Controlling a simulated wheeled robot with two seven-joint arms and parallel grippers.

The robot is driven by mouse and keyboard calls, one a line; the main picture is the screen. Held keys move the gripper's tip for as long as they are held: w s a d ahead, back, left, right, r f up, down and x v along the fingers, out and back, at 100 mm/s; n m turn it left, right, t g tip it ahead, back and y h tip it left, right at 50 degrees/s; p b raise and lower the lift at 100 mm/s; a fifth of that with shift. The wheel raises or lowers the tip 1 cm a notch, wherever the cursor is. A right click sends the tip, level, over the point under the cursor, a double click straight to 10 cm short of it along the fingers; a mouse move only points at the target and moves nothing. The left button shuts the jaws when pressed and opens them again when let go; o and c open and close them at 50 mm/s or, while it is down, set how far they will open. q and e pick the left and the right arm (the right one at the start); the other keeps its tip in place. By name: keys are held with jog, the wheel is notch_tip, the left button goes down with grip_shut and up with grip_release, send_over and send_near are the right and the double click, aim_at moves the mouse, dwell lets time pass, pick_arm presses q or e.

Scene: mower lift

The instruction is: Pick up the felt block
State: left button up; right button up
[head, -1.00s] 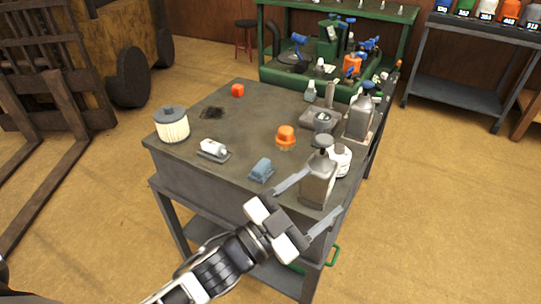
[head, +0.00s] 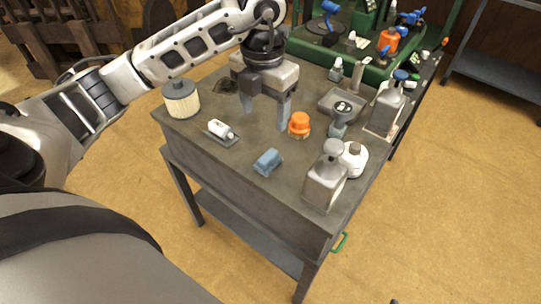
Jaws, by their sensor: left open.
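A small blue-grey block (head: 267,161), which looks like the felt block, lies near the front edge of the workbench (head: 230,168). My left gripper (head: 265,112) is open and empty, its fingers pointing down over the middle of the bench. It is behind the block in the picture and apart from it. I cannot tell how high the fingertips are above the top. My right gripper is not in view.
An orange-capped jar (head: 299,125) stands close right of the gripper. A white bottle (head: 220,129) lies on a small tray to the left, near a filter (head: 181,98). A metal can (head: 325,180) and white bottle (head: 353,158) crowd the front right corner.

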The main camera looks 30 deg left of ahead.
pick_arm(q)
send_over(268, 155)
jog(key=f, duration=0.8)
jog(key=shift+s+a, duration=0.1)
jog(key=shift+s, duration=0.25)
jog(key=shift+w+f+p, duration=0.15)
jog(key=shift+f+p, duration=0.2)
jog(key=shift+f, duration=1.15)
jog(key=shift+w+f+p, duration=0.1)
jog(key=shift+f+p, duration=0.2)
jog(key=shift+f, duration=1.15)
jog(key=c, duration=1.1)
